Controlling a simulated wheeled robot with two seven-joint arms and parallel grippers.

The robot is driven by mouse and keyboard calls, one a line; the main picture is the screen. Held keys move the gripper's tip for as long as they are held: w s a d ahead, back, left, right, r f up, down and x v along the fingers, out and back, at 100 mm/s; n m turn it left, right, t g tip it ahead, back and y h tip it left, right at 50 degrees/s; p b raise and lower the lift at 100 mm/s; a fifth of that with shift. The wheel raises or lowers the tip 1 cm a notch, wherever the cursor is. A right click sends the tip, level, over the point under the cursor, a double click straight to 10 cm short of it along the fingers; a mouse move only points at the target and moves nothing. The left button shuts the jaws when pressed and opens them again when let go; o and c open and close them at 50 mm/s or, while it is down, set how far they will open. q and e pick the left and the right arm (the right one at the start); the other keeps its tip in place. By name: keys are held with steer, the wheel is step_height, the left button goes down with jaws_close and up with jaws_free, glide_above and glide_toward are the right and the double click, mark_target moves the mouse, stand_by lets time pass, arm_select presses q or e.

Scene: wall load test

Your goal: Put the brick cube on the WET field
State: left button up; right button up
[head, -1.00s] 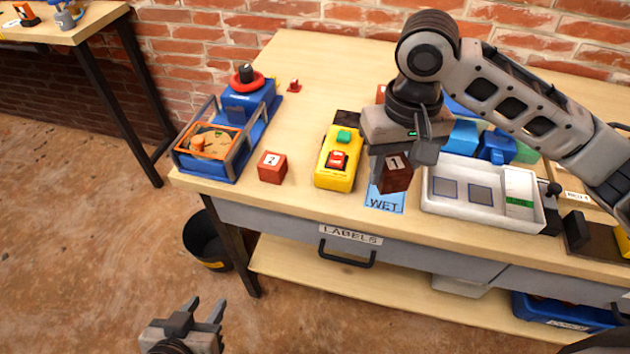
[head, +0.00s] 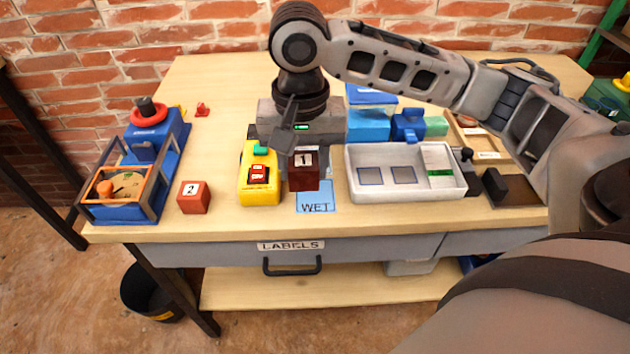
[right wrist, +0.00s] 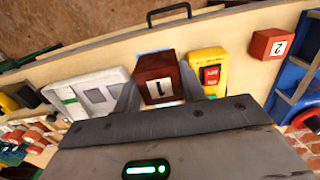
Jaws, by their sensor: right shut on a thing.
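A dark red-brown brick cube (head: 304,171) marked 1 is held in my right gripper (head: 290,150) in the head view. The cube hangs in front of the blue WET field (head: 316,200), whose upper part it hides. I cannot tell how far above the field it is. The right wrist view also shows the cube (right wrist: 157,75) between the fingers, with the 1 facing the camera. A second red cube (head: 194,197) marked 2 stands on the table at left; it also shows in the right wrist view (right wrist: 272,44). My left gripper is out of the head view.
A yellow box with red and green buttons (head: 260,185) stands just left of the WET field. A white tray (head: 405,190) stands close on its right. Blue blocks (head: 368,126) stand behind the tray. A blue machine (head: 165,140) is at far left. The LABELS drawer (head: 220,255) is below.

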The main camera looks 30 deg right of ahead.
glide_above(315, 193)
steer(key=f, duration=0.3)
steer(key=f+b, duration=0.1)
steer(key=f, duration=0.1)
steer(key=shift+s+a+f, duration=0.2)
steer(key=shift+s+a, duration=0.05)
steer(key=shift+a, duration=0.05)
steer(key=f, duration=0.3)
steer(key=shift+w+d+f, duration=0.1)
steer(key=shift+w+d, duration=0.1)
steer(key=shift+d, duration=0.15)
steer(key=shift+f, duration=0.35)
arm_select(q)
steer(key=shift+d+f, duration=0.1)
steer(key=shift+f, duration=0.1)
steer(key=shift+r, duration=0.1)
arm_select(e)
steer(key=shift+f, duration=0.1)
steer(key=o, duration=1.1)
steer(key=shift+f, duration=0.1)
steer(key=shift+c, duration=0.2)
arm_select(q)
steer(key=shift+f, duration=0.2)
